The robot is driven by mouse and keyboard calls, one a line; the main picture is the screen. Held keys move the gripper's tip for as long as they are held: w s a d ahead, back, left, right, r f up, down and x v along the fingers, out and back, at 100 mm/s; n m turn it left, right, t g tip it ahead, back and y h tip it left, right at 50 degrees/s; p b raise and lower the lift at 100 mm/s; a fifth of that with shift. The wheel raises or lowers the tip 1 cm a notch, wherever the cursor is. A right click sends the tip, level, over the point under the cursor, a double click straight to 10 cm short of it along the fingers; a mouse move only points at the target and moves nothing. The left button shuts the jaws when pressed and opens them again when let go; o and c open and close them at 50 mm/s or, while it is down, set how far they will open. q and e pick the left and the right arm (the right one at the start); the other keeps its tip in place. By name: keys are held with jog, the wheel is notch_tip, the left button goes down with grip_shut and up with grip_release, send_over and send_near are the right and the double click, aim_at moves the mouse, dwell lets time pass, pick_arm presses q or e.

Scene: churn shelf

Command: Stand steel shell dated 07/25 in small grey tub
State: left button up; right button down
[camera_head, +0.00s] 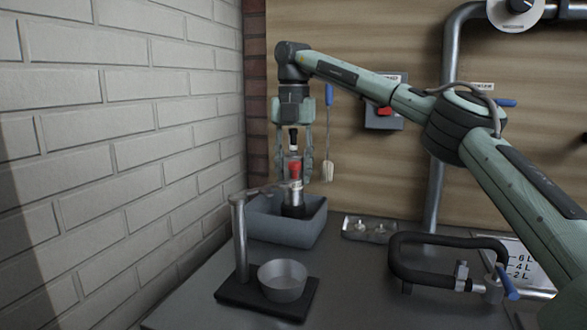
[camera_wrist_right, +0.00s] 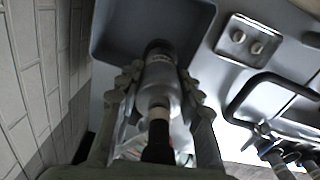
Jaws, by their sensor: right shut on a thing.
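My right gripper (camera_head: 295,168) comes down from above at the back left and is shut on a slim upright steel shell (camera_head: 296,190) with a red band, a black top and a dark lower end. In the right wrist view the steel shell (camera_wrist_right: 160,82) lies between the fingers. Its date is not readable. The small grey tub (camera_head: 262,228) is under the gripper, and the shell's lower end shows inside its outline. I cannot tell whether it touches the tub floor. The tub (camera_wrist_right: 112,40) also shows beyond the shell in the wrist view. My left gripper is not in view.
A metal stand (camera_head: 240,240) with a side arm rises in front of the tub, and a steel bowl (camera_head: 283,279) sits on its black base. A small metal tray (camera_head: 369,230) lies right of the tub. A black looped handle (camera_head: 447,240) is farther right. A brick wall borders the left.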

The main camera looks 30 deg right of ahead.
jog(key=c, duration=1.1)
grip_release()
jog(key=shift+o, duration=0.5)
jog(key=shift+r, duration=0.9)
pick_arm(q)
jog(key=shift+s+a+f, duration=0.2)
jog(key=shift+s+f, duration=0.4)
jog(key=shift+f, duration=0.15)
pick_arm(e)
notch_tip(320, 180, up, 7)
jog(key=shift+r, duration=0.1)
